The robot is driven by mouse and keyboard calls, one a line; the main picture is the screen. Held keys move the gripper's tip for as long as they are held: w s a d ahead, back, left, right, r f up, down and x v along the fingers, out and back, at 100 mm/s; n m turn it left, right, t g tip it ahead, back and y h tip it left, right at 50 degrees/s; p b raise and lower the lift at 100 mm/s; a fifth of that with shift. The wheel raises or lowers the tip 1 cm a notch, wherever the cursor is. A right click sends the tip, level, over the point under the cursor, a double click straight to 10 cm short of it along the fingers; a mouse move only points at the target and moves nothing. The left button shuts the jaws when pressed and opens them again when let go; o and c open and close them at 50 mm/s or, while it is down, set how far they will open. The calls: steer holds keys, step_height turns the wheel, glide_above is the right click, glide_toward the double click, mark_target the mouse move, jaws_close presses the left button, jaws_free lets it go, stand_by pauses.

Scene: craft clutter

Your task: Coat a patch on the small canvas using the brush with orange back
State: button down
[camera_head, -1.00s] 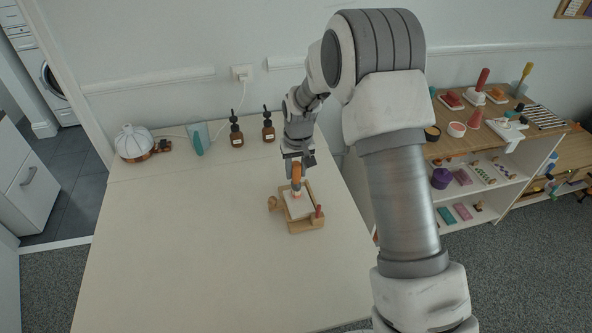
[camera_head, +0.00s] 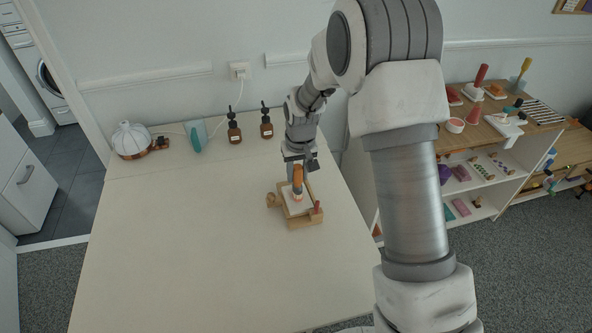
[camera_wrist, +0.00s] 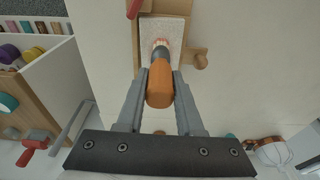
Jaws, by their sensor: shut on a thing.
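My gripper (camera_head: 298,166) is shut on the brush with orange back (camera_head: 298,181). In the wrist view, the orange back (camera_wrist: 160,84) sits between the two fingers of my gripper (camera_wrist: 161,76), and the pale pinkish bristles point at the canvas. The small canvas (camera_wrist: 164,27) is a white rectangle in a wooden holder; it also shows in the head view (camera_head: 291,207). The bristle end is over the canvas and looks at or very near its surface; exact contact is unclear. The brush and bristles hide part of the canvas, so any paint there is hard to make out.
The wooden holder (camera_head: 305,222) has a red-topped peg (camera_head: 317,205) at its front right corner and a round wooden knob (camera_head: 271,200) at its left. Two brown bottles (camera_head: 234,130) and a white ribbed object (camera_head: 131,139) stand at the back. The table's left and front are clear.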

steer(key=shift+s, duration=0.1)
stand_by(0.3)
steer(key=shift+s+d+f, duration=0.1)
steer(key=shift+s+d, duration=0.1)
steer(key=shift+s, duration=0.4)
steer(key=shift+s+d, duration=0.15)
steer(key=shift+s, duration=0.4)
steer(key=shift+w, duration=0.15)
steer(key=shift+w+a, duration=0.2)
steer(key=shift+w, duration=0.45)
steer(key=shift+w+a, duration=0.15)
steer(key=shift+w, duration=0.45)
steer(key=shift+w+a, duration=0.2)
steer(key=shift+w, duration=0.45)
steer(key=shift+w+a, duration=0.15)
steer(key=shift+w, duration=0.45)
steer(key=shift+s, duration=0.15)
